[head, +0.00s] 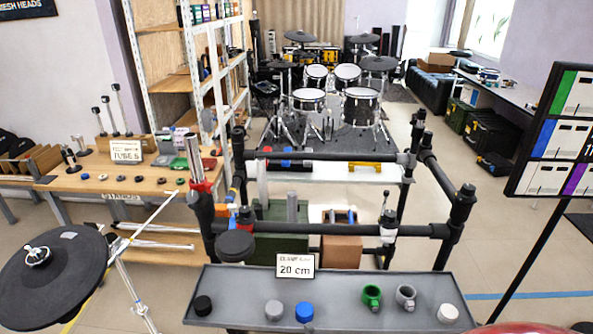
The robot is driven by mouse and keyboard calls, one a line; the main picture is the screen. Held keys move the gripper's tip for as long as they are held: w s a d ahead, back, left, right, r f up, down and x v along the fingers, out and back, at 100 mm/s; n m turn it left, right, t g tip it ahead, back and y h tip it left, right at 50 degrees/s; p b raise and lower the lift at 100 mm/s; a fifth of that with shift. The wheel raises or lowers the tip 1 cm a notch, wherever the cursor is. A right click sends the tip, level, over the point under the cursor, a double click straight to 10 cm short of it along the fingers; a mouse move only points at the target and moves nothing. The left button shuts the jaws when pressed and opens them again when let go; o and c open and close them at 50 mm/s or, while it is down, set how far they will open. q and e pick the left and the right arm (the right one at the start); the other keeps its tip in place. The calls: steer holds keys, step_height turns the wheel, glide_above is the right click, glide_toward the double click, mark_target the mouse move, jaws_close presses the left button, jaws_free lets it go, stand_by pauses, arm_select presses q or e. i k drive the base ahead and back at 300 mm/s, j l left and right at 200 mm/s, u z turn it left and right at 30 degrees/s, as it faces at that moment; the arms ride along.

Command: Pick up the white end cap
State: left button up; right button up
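The white end cap (448,313) sits at the right end of a long grey tray (345,284) in the head view, near the bottom of the picture. It is a short, round, off-white piece and nothing covers it. To its left on the tray are a grey ring-shaped piece (405,297) and a green one (371,297). Further left are a blue cap (304,312), a grey cap (274,310) and a black cap (203,305). Neither of my grippers shows in the head view.
A black tube frame (340,229) stands behind the tray, with a "20 cm" sign (296,267) at the tray's back edge. A black round pad (55,272) on a stand is at the left. A dark panel (560,140) on a slanted pole stands at the right.

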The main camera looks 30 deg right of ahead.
mark_target(447, 313)
steer(key=z, duration=2.15)
steer(key=u, duration=1.8)
steer(key=k+l+z, duration=0.25)
steer(key=z, duration=0.15)
steer(key=k+l+z, duration=0.45)
steer(key=i+j, duration=0.1)
steer(key=i, duration=0.45)
